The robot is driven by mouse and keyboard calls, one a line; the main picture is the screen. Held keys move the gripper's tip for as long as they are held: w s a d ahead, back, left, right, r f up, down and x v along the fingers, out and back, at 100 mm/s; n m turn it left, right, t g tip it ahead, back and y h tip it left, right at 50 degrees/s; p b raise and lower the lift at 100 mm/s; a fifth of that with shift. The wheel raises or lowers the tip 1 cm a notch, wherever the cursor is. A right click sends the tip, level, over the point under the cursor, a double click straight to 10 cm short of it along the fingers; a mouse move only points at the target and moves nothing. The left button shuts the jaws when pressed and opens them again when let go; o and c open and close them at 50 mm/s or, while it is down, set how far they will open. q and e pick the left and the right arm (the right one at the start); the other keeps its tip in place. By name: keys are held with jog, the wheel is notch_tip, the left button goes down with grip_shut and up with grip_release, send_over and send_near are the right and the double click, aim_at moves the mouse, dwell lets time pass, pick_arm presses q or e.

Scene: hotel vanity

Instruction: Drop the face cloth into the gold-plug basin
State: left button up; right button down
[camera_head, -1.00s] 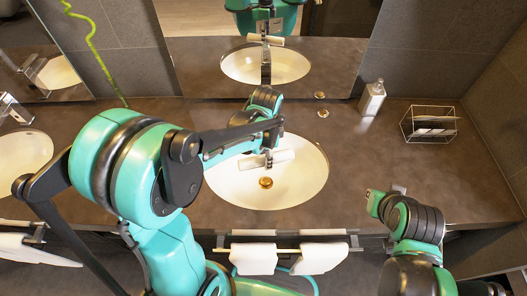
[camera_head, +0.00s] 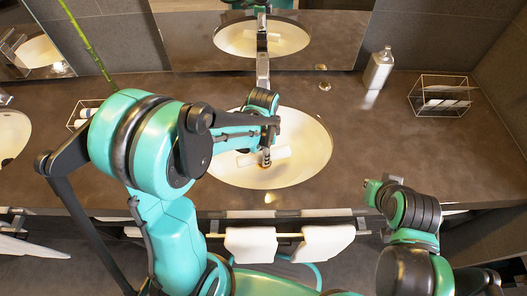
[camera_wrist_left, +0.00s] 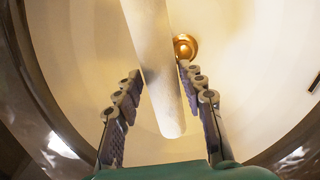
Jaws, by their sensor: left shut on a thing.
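The face cloth is a white roll (camera_head: 278,154) held over the gold-plug basin (camera_head: 312,140), a white oval bowl in the dark counter. In the left wrist view the cloth (camera_wrist_left: 158,60) lies lengthwise between the two fingers of my left gripper (camera_wrist_left: 157,88). The gold plug (camera_wrist_left: 185,46) shows below, just right of the cloth. How high the cloth hangs above the bowl is hard to tell. My right gripper (camera_head: 373,191) is at the counter's front edge, right of the basin; its jaws are unclear.
A chrome faucet (camera_head: 263,70) stands behind the basin. A grey bottle (camera_head: 378,69) and a wire rack (camera_head: 440,96) stand at the back right. Another basin (camera_head: 12,135) is at the far left. White towels (camera_head: 251,244) hang on the front rail. The right counter is mostly clear.

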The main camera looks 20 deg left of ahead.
pick_arm(q)
jog(key=shift+f, duration=0.15)
jog(key=o, duration=1.2)
notch_tip(320, 180, up, 12)
dwell(0.9)
jog(key=s+a+n+t, duration=0.1)
jog(key=s+n+t, duration=0.1)
jog(key=s+n, duration=0.1)
jog(key=s+a+r+n+t, duration=0.1)
jog(key=s+a+n+t, duration=0.1)
jog(key=n, duration=0.3)
jog(key=s+a+n+t, duration=0.1)
jog(key=s+n+t, duration=0.2)
jog(key=s, duration=0.2)
jog(key=shift+s+a+r+n, duration=0.1)
jog(key=shift+a+r+n, duration=0.2)
jog(key=shift+r+n, duration=0.1)
